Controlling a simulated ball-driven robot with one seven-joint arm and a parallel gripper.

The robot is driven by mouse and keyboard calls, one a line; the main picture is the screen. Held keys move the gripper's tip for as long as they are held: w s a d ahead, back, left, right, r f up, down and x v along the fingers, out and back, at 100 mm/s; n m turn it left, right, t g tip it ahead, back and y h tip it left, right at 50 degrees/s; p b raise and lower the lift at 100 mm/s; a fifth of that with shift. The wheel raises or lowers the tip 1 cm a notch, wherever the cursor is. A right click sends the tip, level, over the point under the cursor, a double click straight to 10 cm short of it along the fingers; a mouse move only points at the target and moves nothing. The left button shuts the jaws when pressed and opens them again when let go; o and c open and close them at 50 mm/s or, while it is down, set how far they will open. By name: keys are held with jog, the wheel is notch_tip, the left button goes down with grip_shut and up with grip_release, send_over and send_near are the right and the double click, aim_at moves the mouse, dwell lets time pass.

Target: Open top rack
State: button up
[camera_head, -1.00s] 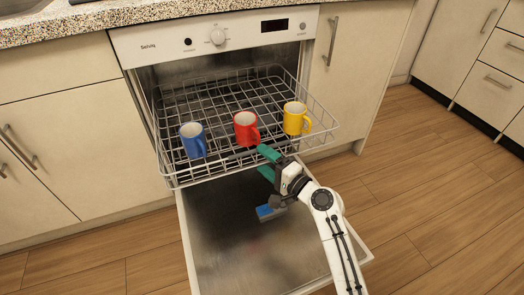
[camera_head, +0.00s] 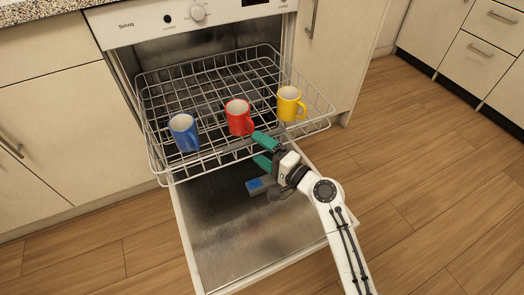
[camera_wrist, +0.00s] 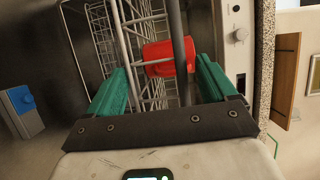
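The top rack (camera_head: 205,72) is a grey wire basket pulled well out of the dishwasher, above its lowered door (camera_head: 240,235). A blue mug (camera_head: 183,132), a red mug (camera_head: 238,117) and a yellow mug (camera_head: 290,103) stand upright in its front part. My gripper (camera_head: 263,149) is at the rack's front rim, below the red mug. In the wrist view, its green fingers (camera_wrist: 162,85) are spread apart, with a vertical rim bar (camera_wrist: 180,45) between them. I cannot tell whether either finger touches the bar. The red mug (camera_wrist: 166,60) shows behind that bar.
A blue-and-grey box-like part (camera_head: 257,186) shows on the lowered door, below my gripper. The control panel (camera_head: 180,20) is above the rack. Cabinets (camera_head: 60,130) flank the dishwasher. The wood floor (camera_head: 430,170) at the right is clear.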

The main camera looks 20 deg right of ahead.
jog(key=shift+o, duration=0.9)
jog(key=shift+s+d+f, duration=0.1)
jog(key=shift+s, duration=0.1)
jog(key=p+v, duration=0.1)
jog(key=v, duration=0.9)
jog(key=shift+s, duration=0.15)
